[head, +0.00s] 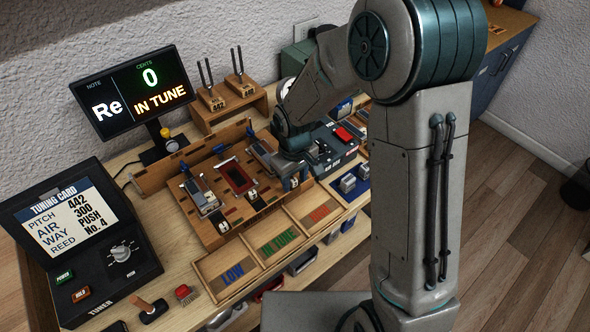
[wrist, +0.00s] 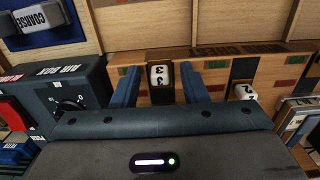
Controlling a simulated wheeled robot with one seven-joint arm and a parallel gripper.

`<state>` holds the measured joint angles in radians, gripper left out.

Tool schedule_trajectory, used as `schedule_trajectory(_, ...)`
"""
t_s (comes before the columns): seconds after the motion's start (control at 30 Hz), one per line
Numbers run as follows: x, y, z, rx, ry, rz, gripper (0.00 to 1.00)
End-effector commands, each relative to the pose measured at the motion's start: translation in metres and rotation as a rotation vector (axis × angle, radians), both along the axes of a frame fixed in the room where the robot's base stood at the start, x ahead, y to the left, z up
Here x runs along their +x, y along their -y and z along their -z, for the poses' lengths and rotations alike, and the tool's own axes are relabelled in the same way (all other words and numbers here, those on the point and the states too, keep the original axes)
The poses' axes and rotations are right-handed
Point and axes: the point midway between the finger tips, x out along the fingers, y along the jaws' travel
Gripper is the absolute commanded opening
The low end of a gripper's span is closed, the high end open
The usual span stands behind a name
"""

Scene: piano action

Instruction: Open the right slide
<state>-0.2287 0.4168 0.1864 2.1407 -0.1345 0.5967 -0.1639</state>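The right slide (head: 264,154) is a grey metal piece at the right end of the wooden action board (head: 205,225). A dark block with a white tag numbered 3 (wrist: 160,76) stands at the board's front edge in the wrist view. My gripper (wrist: 160,88) is open, with one blue finger on each side of this block. Narrow gaps seem to show between block and fingers; contact is unclear. In the head view my gripper (head: 292,183) is at the board's right front, and my wrist hides part of that area. How far the right slide is open is unclear.
The left slide (head: 200,193) and the red-framed middle slide (head: 237,177) lie left of it. A wooden tray with LOW and IN TUNE sections (head: 232,273) lies in front. A dark box with a dial and red button (wrist: 68,100) stands close beside my gripper.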

Motion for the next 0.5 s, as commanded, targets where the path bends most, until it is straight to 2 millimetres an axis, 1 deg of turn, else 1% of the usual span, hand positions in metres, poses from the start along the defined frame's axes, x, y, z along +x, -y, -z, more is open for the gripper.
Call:
schedule_trajectory(0.17,0.001,0.000,-0.019,0.001,0.004,0.002,0.40)
schedule_trajectory(0.27,0.002,0.000,-0.038,0.002,0.007,0.003,0.40)
schedule_trajectory(0.5,0.001,0.000,-0.093,0.001,0.007,0.002,0.40)
